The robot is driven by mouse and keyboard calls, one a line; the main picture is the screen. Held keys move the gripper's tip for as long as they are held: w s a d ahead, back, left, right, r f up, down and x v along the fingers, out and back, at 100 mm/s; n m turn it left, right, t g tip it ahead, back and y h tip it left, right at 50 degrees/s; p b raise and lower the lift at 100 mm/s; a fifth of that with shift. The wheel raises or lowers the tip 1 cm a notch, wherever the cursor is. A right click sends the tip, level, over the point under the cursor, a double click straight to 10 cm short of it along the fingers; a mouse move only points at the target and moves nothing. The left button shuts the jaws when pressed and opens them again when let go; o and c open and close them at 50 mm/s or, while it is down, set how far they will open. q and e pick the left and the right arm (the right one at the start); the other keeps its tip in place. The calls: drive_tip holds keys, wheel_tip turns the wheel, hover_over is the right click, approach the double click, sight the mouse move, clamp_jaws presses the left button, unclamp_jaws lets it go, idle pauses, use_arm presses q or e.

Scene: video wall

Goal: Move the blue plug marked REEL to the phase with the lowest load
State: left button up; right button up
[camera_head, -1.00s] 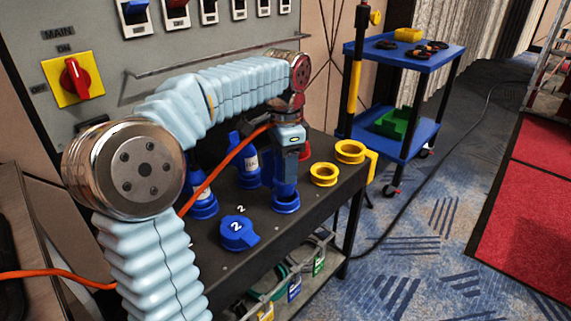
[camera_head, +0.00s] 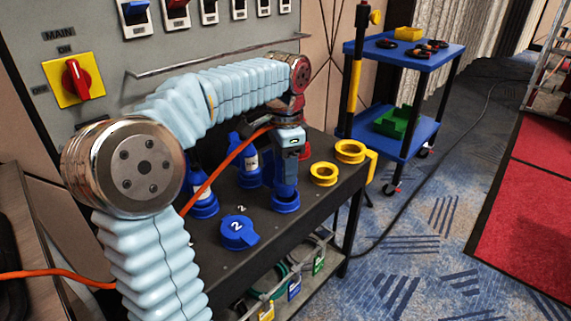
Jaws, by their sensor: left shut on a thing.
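My left gripper (camera_head: 287,158) is shut on a blue plug (camera_head: 284,177) above the dark bench top. The plug points down at a round blue socket (camera_head: 286,203), with its lower end at or in the socket opening. I cannot tell how deep it sits. An orange cable (camera_head: 220,172) runs from the gripper down to the left behind my arm. No REEL marking is readable. Two other upright blue plugs (camera_head: 203,205) (camera_head: 248,167) stand behind, partly hidden by my arm and the cable. A closed blue lid marked 2 (camera_head: 238,234) lies in front. My right gripper is out of view.
A grey panel with switches and a red MAIN knob (camera_head: 76,80) stands behind. The bench's lower shelf (camera_head: 310,278) holds tagged cables.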

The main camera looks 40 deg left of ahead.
use_arm(q)
drive_tip(key=shift+f+b, duration=0.95)
drive_tip(key=shift+f, duration=0.6)
idle(0.6)
drive_tip(key=o, duration=1.2)
drive_tip(key=shift+o, duration=0.2)
drive_tip(key=shift+r, duration=0.1)
drive_tip(key=shift+o, duration=0.9)
wheel_tip(320, 180, up, 3)
drive_tip(key=p, duration=0.3)
drive_tip(key=shift+a, duration=0.1)
wheel_tip(320, 180, up, 3)
drive_tip(key=p, duration=0.3)
